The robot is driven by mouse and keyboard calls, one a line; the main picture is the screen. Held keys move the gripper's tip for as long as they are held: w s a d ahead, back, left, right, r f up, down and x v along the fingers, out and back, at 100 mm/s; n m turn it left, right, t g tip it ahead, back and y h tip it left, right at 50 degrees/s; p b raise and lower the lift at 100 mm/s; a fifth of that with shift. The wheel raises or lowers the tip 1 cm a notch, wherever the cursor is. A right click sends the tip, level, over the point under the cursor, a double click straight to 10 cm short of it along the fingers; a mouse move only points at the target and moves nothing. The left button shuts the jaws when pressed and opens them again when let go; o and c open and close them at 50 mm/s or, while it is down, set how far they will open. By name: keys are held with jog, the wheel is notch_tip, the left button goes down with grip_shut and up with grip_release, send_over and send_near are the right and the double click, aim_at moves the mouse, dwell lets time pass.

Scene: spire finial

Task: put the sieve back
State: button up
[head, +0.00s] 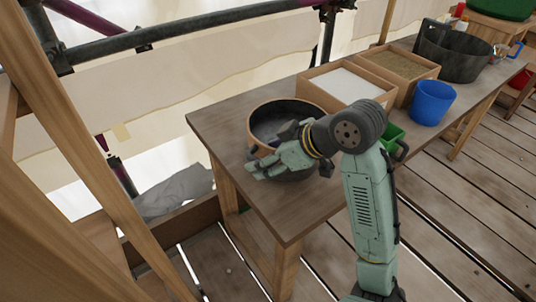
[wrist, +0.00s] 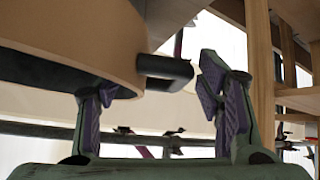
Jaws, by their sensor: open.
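The sieve (head: 262,148) looks like a round, wood-coloured hoop with a dark inside, at the near left of the table; my gripper and wrist cover much of its right and front. In the wrist view its curved wooden hoop (wrist: 85,35) fills the upper left, with a short black handle (wrist: 165,69) sticking out. My gripper (head: 256,166) is at the near side of the sieve. Its fingers are apart, and the handle shows between and just beyond the fingertips (wrist: 157,82). I cannot tell whether a finger touches the hoop. What supports the sieve is mostly hidden.
The wooden table (head: 222,125) has a white-filled box (head: 342,82), a brown-filled box (head: 400,65), a blue bucket (head: 432,102) and a dark tub (head: 452,52). A green container (head: 391,134) is partly behind my arm. Scaffold poles (head: 180,30) run behind. The table's front left corner is clear.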

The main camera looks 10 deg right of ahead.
jog(key=v, duration=1.3)
jog(key=shift+w+a+r, duration=0.2)
jog(key=shift+r, duration=0.1)
